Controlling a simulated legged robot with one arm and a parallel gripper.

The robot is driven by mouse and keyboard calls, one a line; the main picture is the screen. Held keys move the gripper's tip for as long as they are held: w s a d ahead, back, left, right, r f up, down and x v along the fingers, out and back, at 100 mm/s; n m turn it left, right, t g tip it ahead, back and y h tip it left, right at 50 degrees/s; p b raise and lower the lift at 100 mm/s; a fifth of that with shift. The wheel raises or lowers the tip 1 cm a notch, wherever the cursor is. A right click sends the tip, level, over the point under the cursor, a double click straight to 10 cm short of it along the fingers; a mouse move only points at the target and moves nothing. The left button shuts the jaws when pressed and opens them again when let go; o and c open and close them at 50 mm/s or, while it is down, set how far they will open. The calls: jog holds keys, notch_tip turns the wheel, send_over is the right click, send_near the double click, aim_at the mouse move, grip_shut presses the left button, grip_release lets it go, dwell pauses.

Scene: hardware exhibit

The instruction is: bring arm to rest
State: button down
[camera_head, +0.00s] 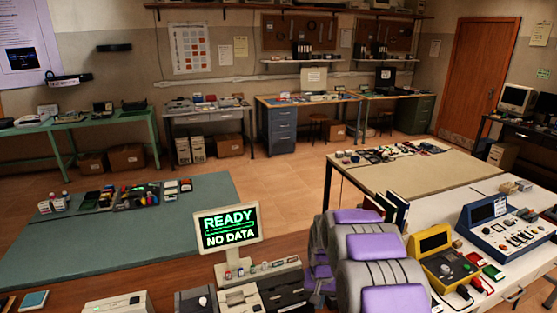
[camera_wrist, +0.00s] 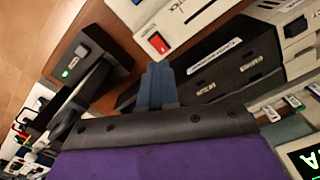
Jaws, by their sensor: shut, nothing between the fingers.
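My arm, with grey and purple links, shows folded at the lower middle-right of the head view. Its end is not clearly visible there. In the wrist view, my gripper (camera_wrist: 157,85) shows as blue-grey fingers pressed together, with nothing between them. The fingers point at dark and light boxy devices, including a dark unit with white labels (camera_wrist: 235,70). I cannot tell how far the fingertips are from these devices.
A monitor reading READY NO DATA (camera_head: 228,228) stands left of my arm. A yellow device (camera_head: 440,258) and a blue instrument (camera_head: 497,225) are to its right. A green mat (camera_head: 110,238) lies at left. Open tiled floor (camera_head: 270,172) lies beyond.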

jog(key=s+r+n, duration=0.1)
jog(key=s+r, duration=1.3)
jog(key=s, duration=0.2)
jog(key=s+r, duration=0.2)
jog(key=s, duration=1)
jog(key=s+r+n+g, duration=0.1)
jog(key=s+r, duration=0.2)
jog(key=s, duration=1)
jog(key=shift+g, duration=0.3)
jog(key=shift+w, duration=0.1)
jog(key=w+f+n, duration=0.1)
jog(key=w+n, duration=0.1)
jog(key=w, duration=1.8)
jog(key=w+f+n+t, duration=0.1)
jog(key=w+f, duration=0.5)
jog(key=w, duration=0.4)
jog(key=w+f, duration=0.6)
jog(key=w, duration=0.4)
jog(key=shift+w+d+f+n+t+b, duration=0.15)
jog(key=shift+w+n+t+b, duration=0.15)
jog(key=shift+w+n+t, duration=0.1)
